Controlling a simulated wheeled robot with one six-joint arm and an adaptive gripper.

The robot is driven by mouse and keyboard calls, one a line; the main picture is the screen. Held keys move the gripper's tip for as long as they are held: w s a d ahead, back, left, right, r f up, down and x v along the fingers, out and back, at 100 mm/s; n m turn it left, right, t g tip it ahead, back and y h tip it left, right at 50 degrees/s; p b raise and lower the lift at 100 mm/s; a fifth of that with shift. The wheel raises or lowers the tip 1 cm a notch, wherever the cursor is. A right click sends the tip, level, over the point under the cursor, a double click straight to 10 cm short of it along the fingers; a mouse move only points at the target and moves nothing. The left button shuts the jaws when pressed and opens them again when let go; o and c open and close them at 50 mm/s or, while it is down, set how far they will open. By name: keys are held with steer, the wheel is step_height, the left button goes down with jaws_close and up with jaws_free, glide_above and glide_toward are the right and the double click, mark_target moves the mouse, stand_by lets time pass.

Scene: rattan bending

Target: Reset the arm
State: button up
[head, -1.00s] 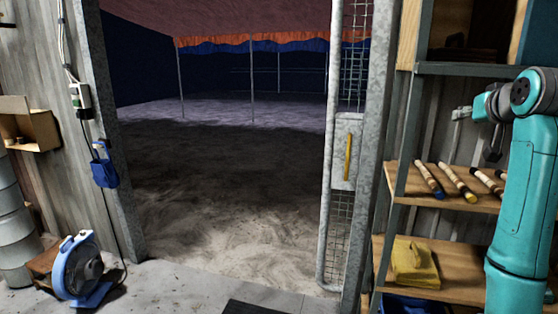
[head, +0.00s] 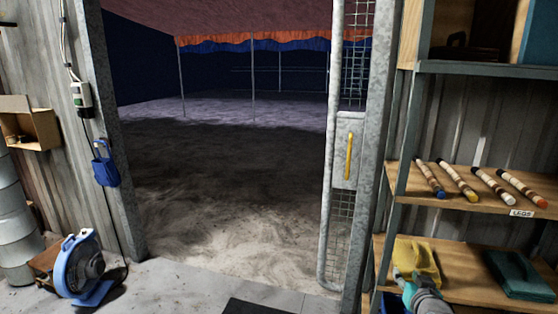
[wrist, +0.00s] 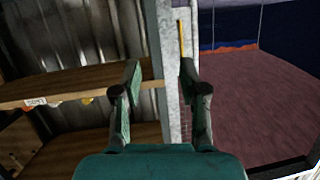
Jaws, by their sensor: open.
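My gripper (wrist: 160,68) shows in the wrist view, its two dark green fingers apart and nothing between them. The wrist picture is upside down. Beyond the fingers are a grey metal post and the shelving on one side, and the canopy on the other. No contact between the fingers and these is visible. In the head view only a small teal and grey part of my arm shows at the lower right edge, in front of the low shelf.
Several striped rods (head: 492,186) lie on a shelf labelled LEGS (head: 521,213). A yellow folded item (head: 420,257) and a dark green one (head: 520,272) are on the shelf below. A mesh gate (head: 343,235) edges the open doorway. A blue fan (head: 84,270) stands at left.

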steer(key=s+a+f, duration=0.5)
steer(key=s+f, duration=0.4)
steer(key=s, duration=0.4)
steer(key=s+a+f, duration=0.5)
steer(key=s+f, duration=0.3)
steer(key=s, duration=0.4)
steer(key=s+a+r+n, duration=0.1)
steer(key=s+r, duration=0.1)
steer(key=s, duration=0.8)
steer(key=s+a+r+n+y, duration=0.1)
steer(key=s+a+r, duration=0.1)
steer(key=s, duration=0.8)
steer(key=s+a+r+y, duration=0.1)
steer(key=s+a+r, duration=0.1)
steer(key=s, duration=0.7)
steer(key=shift+s+r+n+t, duration=0.3)
steer(key=shift+s+r+n, duration=0.1)
steer(key=shift+a, duration=0.1)
steer(key=shift+c, duration=0.3)
